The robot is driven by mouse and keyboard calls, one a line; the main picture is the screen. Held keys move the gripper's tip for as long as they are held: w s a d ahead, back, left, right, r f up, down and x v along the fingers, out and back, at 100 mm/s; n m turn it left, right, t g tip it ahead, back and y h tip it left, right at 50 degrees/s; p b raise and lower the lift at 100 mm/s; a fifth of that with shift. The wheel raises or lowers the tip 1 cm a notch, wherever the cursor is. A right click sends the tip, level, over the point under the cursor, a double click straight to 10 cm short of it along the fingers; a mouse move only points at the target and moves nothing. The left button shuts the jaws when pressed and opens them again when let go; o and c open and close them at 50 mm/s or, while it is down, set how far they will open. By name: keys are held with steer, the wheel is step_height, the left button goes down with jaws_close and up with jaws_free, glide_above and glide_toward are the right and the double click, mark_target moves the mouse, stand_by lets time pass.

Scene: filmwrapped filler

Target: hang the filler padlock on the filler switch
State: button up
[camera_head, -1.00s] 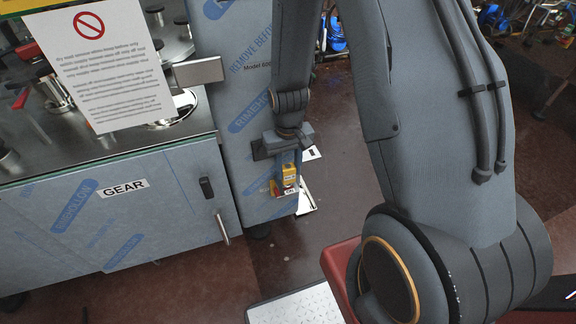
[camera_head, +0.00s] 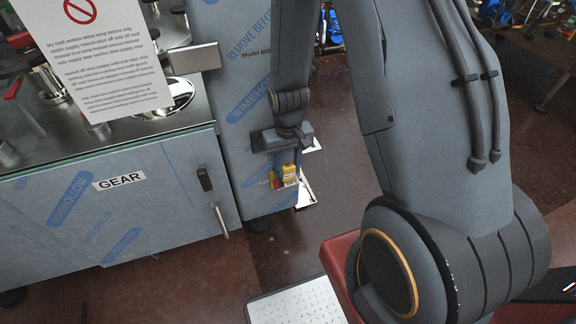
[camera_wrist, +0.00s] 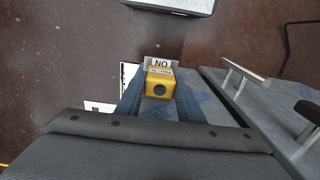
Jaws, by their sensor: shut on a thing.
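The padlock (camera_head: 291,173) is a small yellow block at the right edge of the steel filler cabinet. My gripper (camera_head: 288,162) points down in the head view and is shut on it. In the wrist view the padlock (camera_wrist: 160,84) sits between my two blue-grey fingers (camera_wrist: 158,97), with a white tag marked "NO" just beyond it. A small red and yellow part (camera_head: 276,181), likely the filler switch, shows on the cabinet just left of the padlock. I cannot tell whether they touch. The shackle is hidden, and the switch is not clear in the wrist view.
The film-wrapped cabinet with a "GEAR" label (camera_head: 119,180) and a bar handle (camera_head: 220,220) stands at left. A notice sheet (camera_head: 105,55) hangs above its top. A pale tread plate (camera_head: 298,302) lies low in front. Bare dark red floor (camera_head: 340,190) lies right of the cabinet.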

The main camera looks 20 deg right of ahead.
steer(key=shift+f, duration=0.3)
stand_by(0.8)
steer(key=o, duration=1.2)
steer(key=shift+o, duration=0.2)
steer(key=shift+r, duration=0.1)
step_height(320, 180, up, 6)
steer(key=shift+f+b, duration=0.1)
steer(key=shift+b, duration=0.55)
steer(key=shift+s+r, duration=0.1)
steer(key=shift+r, duration=1.15)
steer(key=s+r+t, duration=0.1)
steer(key=s+r, duration=0.8)
steer(key=r, duration=0.2)
steer(key=shift+r, duration=0.15)
